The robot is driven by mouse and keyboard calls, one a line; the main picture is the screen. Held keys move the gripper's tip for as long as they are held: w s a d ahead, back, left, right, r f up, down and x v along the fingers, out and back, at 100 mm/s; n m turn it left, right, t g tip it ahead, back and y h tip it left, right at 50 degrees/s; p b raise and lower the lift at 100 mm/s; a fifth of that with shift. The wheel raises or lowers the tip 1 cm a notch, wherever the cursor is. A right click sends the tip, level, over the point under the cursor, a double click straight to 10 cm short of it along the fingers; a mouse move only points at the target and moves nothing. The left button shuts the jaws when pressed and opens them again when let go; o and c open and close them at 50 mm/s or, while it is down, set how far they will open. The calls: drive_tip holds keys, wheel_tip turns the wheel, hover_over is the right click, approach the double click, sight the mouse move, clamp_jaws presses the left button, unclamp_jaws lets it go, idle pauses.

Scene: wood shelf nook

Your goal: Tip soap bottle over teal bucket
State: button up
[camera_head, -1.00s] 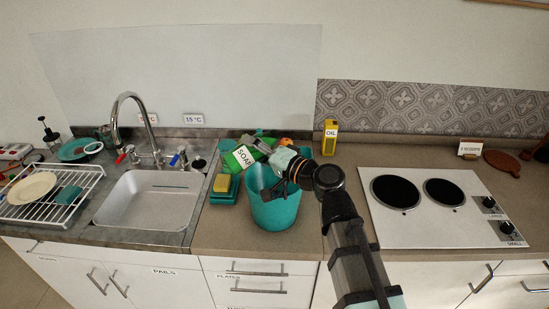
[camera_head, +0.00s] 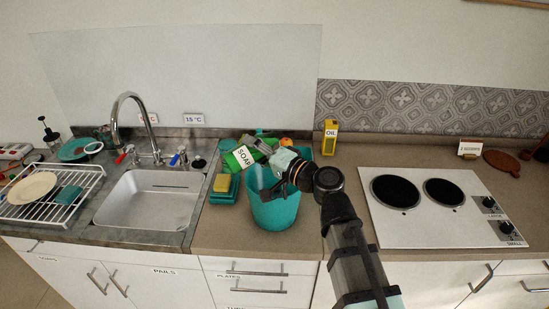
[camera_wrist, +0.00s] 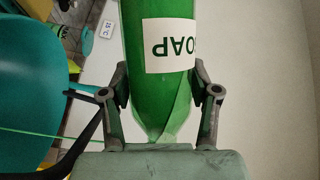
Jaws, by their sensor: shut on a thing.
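The green soap bottle (camera_head: 236,161) has a white SOAP label and is tilted in the head view, with its left end lower. My gripper (camera_head: 267,160) is shut on it, above the back of the teal bucket (camera_head: 275,212). In the wrist view the bottle (camera_wrist: 160,75) stands between the two fingers (camera_wrist: 162,95), its label upside down. The bucket (camera_wrist: 30,85) shows at the left of the wrist view. The bucket stands upright on the counter; its inside is partly hidden by my arm. I cannot tell whether anything leaves the bottle.
A yellow and teal sponge (camera_head: 222,183) lies on a teal dish left of the bucket. The sink (camera_head: 150,200) and dish rack (camera_head: 50,195) are farther left. A yellow oil box (camera_head: 330,138) stands behind, and the hob (camera_head: 440,205) is at the right.

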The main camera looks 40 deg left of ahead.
drive_tip(key=shift+s+r+m+b, duration=0.15)
drive_tip(key=shift+r+m+b, duration=0.2)
drive_tip(key=shift+m+b, duration=0.05)
idle(1.4)
